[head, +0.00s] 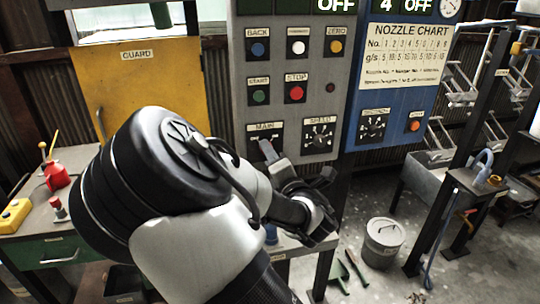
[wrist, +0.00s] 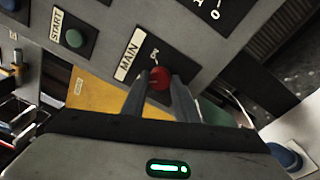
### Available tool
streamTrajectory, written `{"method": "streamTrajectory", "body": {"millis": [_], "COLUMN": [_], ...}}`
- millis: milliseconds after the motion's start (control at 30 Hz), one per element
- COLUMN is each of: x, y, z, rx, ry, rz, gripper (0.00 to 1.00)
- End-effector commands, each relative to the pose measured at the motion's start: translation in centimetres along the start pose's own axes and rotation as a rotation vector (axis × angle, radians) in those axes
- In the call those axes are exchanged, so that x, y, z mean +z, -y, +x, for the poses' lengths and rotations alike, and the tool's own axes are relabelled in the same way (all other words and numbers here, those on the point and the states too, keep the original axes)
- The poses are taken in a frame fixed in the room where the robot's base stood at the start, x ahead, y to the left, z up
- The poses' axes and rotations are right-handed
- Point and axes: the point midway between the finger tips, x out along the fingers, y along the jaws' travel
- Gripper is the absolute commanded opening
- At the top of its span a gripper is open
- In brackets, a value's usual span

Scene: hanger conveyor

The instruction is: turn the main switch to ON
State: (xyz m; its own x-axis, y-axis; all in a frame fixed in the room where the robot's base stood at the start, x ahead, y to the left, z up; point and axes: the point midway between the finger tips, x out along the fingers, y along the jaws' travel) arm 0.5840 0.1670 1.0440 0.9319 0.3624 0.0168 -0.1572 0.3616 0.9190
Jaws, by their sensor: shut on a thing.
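The main switch is a red knob (wrist: 160,77) on a dark plate beside its MAIN label in the wrist view. In the head view its panel (head: 279,131) is low on the grey cabinet, and the knob is mostly hidden behind my gripper. My gripper (head: 267,149) reaches the plate from below right. In the wrist view its two fingers stand on either side of the red knob, shut on it. A small mark shows beside the knob, but I cannot read the switch position surely.
The green START button (head: 260,96) and red STOP button (head: 296,92) sit just above. A blue cabinet (head: 422,104) adjoins. A yellow guard (head: 140,90) and a bench with a red-based lever (head: 56,176) are left.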

Motion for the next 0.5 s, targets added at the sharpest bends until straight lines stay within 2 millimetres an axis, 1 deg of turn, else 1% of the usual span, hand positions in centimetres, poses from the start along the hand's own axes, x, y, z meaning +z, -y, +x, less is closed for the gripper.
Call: {"method": "streamTrajectory", "body": {"millis": [500], "x": [-0.04], "y": [0.16], "z": [0.08], "rx": [0.046], "ry": [0.027], "rz": [0.486], "gripper": [0.05]}}
